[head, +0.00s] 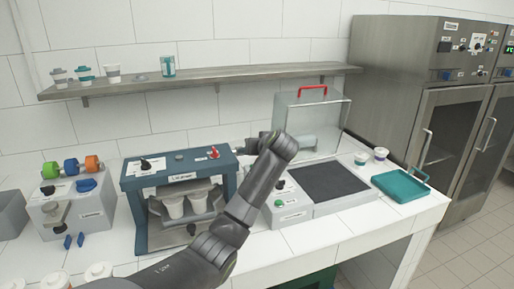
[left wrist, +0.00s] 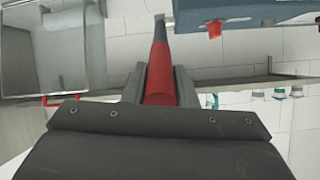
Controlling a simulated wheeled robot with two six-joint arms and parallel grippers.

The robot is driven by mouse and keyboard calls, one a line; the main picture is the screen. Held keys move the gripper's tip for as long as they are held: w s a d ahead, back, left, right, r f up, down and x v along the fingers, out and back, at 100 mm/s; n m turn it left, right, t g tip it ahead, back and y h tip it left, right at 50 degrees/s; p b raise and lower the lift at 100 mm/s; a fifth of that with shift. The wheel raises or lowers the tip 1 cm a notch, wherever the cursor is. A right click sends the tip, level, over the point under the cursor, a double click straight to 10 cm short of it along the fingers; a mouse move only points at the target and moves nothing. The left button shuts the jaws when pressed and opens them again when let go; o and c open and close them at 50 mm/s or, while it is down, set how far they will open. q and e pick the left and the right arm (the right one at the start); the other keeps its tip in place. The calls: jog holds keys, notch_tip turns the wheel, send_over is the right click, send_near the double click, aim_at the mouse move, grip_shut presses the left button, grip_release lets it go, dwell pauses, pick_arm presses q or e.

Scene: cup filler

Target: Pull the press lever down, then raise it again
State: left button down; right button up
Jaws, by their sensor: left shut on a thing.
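The press (head: 180,180) is a blue frame on the white counter, with a red switch (head: 214,152) and a dark knob on top. In the left wrist view, the gripper (left wrist: 158,82) is shut on the red grip of the press lever (left wrist: 160,90), whose dark rod runs out beyond the fingers. In the head view the arm mostly hides the lever. My right gripper is not in view.
A grey machine with coloured rollers (head: 72,167) stands left of the press. A scale-like unit with a dark plate (head: 330,181) and a clear hood with a red handle (head: 313,92) are to the right. A teal tray (head: 400,187) lies near the right edge. A shelf (head: 200,82) runs above.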

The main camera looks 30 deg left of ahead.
pick_arm(q)
jog(key=shift+w+a+r+p, duration=0.1)
jog(key=shift+a+r+p, duration=0.1)
jog(key=shift+r, duration=0.2)
jog(key=shift+w+a+r+p, duration=0.1)
jog(key=shift+r+p, duration=0.1)
jog(key=shift+r, duration=0.2)
jog(key=shift+w+a+r+g+h+p, duration=0.2)
jog(key=shift+r+g+h+p, duration=0.15)
jog(key=shift+p, duration=0.25)
jog(key=shift+w+a+r+h+p, duration=0.1)
jog(key=shift+r+h+p, duration=0.15)
jog(key=shift+p, duration=0.1)
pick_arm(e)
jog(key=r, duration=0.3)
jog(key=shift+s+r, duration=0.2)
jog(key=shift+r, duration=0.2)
pick_arm(q)
jog(key=shift+r, duration=0.15)
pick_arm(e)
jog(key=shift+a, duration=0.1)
